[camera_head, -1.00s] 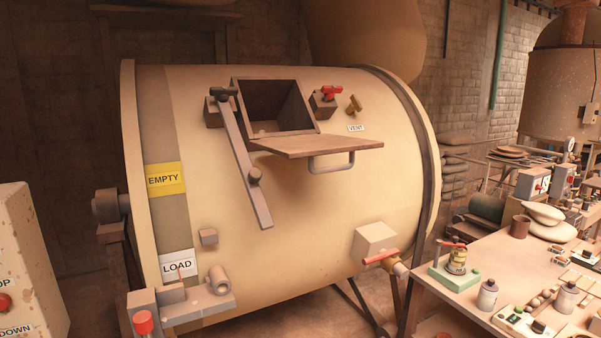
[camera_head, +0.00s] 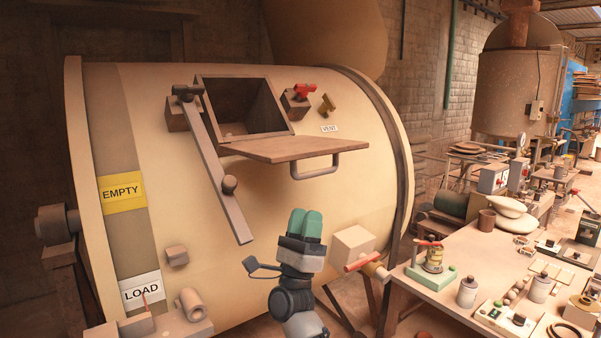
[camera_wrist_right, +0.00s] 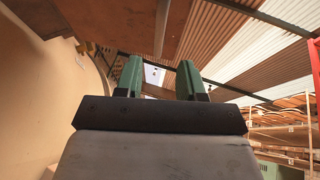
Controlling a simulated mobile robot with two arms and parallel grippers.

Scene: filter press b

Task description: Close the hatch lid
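The hatch lid (camera_head: 295,149) is a flat brown panel, swung open and jutting out from the front edge of the hatch opening (camera_head: 243,104) on the big cream drum. Its bar handle (camera_head: 316,170) hangs at the outer edge. My right gripper (camera_head: 305,224), with green fingers, points up below the lid and handle, apart from them. In the right wrist view, its two fingers (camera_wrist_right: 159,78) stand apart with nothing between them. A brown panel overhead there (camera_wrist_right: 110,20) looks like the lid's underside. My left gripper is not in view.
A long flat bar (camera_head: 215,165) hangs across the drum left of the opening. A red-handled valve (camera_head: 304,91) and a yellow vent handle (camera_head: 326,105) sit right of it. A red-levered outlet (camera_head: 362,262) juts out low. A cluttered workbench (camera_head: 437,297) stands at right.

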